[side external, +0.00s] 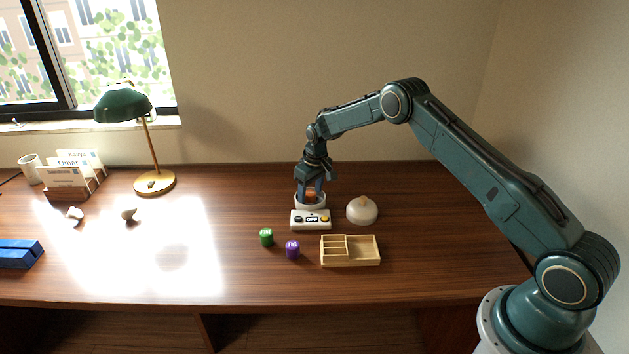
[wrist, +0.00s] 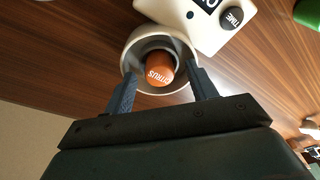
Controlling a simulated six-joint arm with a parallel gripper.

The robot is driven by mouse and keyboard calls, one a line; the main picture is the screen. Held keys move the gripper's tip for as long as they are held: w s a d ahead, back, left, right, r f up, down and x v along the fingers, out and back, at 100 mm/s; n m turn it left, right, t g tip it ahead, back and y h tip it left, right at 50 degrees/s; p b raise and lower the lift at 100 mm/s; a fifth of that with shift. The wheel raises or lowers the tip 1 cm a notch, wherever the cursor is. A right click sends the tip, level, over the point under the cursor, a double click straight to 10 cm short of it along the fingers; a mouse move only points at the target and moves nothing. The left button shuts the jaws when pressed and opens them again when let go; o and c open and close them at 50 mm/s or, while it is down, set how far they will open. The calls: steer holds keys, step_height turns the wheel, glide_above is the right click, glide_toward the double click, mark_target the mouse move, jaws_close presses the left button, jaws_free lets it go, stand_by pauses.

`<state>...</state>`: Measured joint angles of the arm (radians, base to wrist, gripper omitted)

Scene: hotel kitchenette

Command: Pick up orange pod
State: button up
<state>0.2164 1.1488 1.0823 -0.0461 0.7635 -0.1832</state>
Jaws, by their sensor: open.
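The orange pod (wrist: 159,67), lettered "CITRUS", sits inside a round white holder (wrist: 133,45) in the wrist view. In the side external view the orange pod (side external: 311,194) shows as a small patch between my fingers, above the white holder (side external: 311,203). My gripper (wrist: 160,84) is open, with one finger on each side of the pod and over the holder's rim. It also shows in the side external view (side external: 311,188), pointing down. I cannot tell whether the fingers touch the pod.
A white device (side external: 311,220) with knobs and a display adjoins the holder. A pale dome (side external: 362,210) stands to its right. Green (side external: 266,237) and purple (side external: 292,249) pods and a wooden divided tray (side external: 350,264) lie in front. A green lamp (side external: 155,183) stands far left.

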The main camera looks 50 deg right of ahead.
mark_target(311, 193)
steer(key=c, duration=1.1)
steer(key=shift+o, duration=0.2)
steer(key=shift+r, duration=0.1)
step_height(311, 193, up, 20)
stand_by(0.4)
